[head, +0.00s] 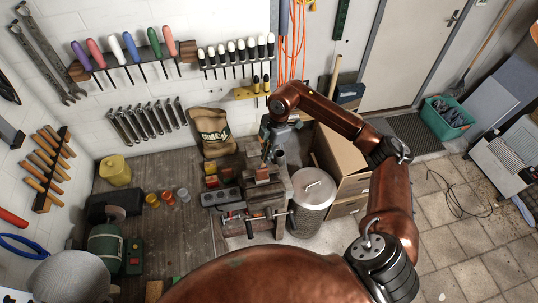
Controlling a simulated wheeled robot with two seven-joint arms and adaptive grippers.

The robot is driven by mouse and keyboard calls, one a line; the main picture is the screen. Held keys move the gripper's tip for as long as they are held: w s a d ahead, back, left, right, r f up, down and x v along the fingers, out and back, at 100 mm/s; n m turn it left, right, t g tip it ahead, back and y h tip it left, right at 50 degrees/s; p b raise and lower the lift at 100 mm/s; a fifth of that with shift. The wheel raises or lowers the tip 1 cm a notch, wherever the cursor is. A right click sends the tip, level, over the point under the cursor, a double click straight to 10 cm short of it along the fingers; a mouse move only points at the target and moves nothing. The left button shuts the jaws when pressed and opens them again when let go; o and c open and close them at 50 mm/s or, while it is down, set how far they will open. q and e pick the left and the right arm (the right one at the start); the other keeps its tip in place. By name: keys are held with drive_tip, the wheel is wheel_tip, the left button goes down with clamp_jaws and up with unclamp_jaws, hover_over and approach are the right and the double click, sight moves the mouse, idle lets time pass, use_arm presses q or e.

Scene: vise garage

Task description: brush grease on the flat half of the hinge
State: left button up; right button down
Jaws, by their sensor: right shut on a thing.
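My right arm reaches over from the right, and its right gripper (270,148) points down above the vise (262,198) on the workbench. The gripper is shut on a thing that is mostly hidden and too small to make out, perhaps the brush. A small reddish-brown piece (262,173) shows at the top of the vise, just below the gripper. It may be the hinge, but its flat half cannot be told apart. Whether the held thing touches it cannot be told. No grease container can be identified for certain. My left gripper is not in view.
A grey block with round holes (221,198) sits left of the vise. A metal bin (312,200) and cardboard box (343,160) stand at right.

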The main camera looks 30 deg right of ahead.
drive_tip(key=shift+w+a, duration=0.1)
drive_tip(key=shift+a, duration=0.15)
drive_tip(key=shift+d, duration=0.15)
drive_tip(key=shift+s+d, duration=0.2)
drive_tip(key=shift+d, duration=0.45)
drive_tip(key=shift+a, duration=0.1)
drive_tip(key=shift+w+a, duration=0.15)
drive_tip(key=shift+a, duration=0.55)
drive_tip(key=shift+d, duration=0.2)
drive_tip(key=shift+d, duration=0.65)
drive_tip(key=shift+a, duration=0.2)
